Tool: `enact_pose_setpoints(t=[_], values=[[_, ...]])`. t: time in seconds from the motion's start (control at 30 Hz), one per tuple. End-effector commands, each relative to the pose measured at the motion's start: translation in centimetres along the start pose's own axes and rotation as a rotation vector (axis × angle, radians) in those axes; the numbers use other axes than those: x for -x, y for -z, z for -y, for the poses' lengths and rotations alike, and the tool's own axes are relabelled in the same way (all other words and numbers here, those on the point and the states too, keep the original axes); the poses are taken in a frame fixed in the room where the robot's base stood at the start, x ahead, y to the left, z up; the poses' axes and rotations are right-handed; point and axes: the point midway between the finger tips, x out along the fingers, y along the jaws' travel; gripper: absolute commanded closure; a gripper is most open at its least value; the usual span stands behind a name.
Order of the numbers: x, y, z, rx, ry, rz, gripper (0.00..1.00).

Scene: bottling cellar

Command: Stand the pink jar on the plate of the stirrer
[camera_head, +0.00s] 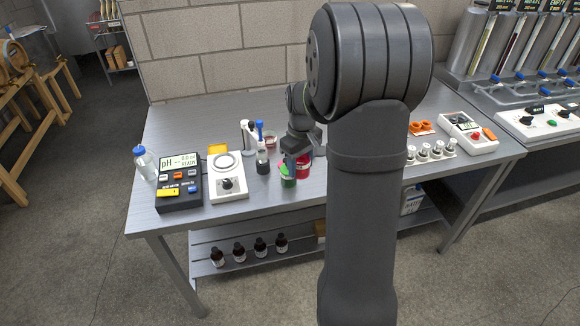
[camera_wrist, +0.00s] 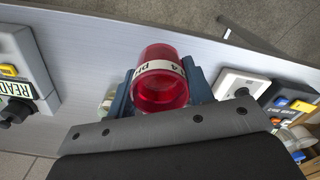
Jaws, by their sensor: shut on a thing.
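The pink jar (camera_wrist: 162,84), a red-pink see-through jar with a white printed band, sits between the jaws of my gripper (camera_wrist: 163,90) in the wrist view. In the head view the jar (camera_head: 303,168) is partly hidden by my gripper (camera_head: 293,166). I cannot tell whether its base touches the bench. The stirrer (camera_head: 227,190) is a white box with a black knob; its round ringed plate (camera_head: 227,161) looks empty. The stirrer stands to the left of my gripper. In the wrist view the stirrer (camera_wrist: 233,78) shows at right, partly hidden by my gripper.
A green jar (camera_head: 288,179) stands close beside my gripper, and a dark jar (camera_head: 262,163) between it and the stirrer. The pH meter (camera_head: 179,184) stands left of the stirrer, a wash bottle (camera_head: 144,162) beyond. A white instrument (camera_head: 468,133) stands at the bench's right.

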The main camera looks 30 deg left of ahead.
Motion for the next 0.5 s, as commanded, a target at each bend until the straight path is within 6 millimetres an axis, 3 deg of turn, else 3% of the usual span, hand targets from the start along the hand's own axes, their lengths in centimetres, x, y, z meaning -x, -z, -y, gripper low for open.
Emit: enact_pose_setpoints(t=[0.17, 0.3, 0.5], values=[[-0.1, 3.4, 1.6, -0.011, 0.0, 0.0, 0.8], [-0.7, 8.3, 4.5, -0.036, 0.0, 0.0, 0.8], [-1.3, 13.6, 8.4, -0.071, 0.0, -0.001, 0.8]])
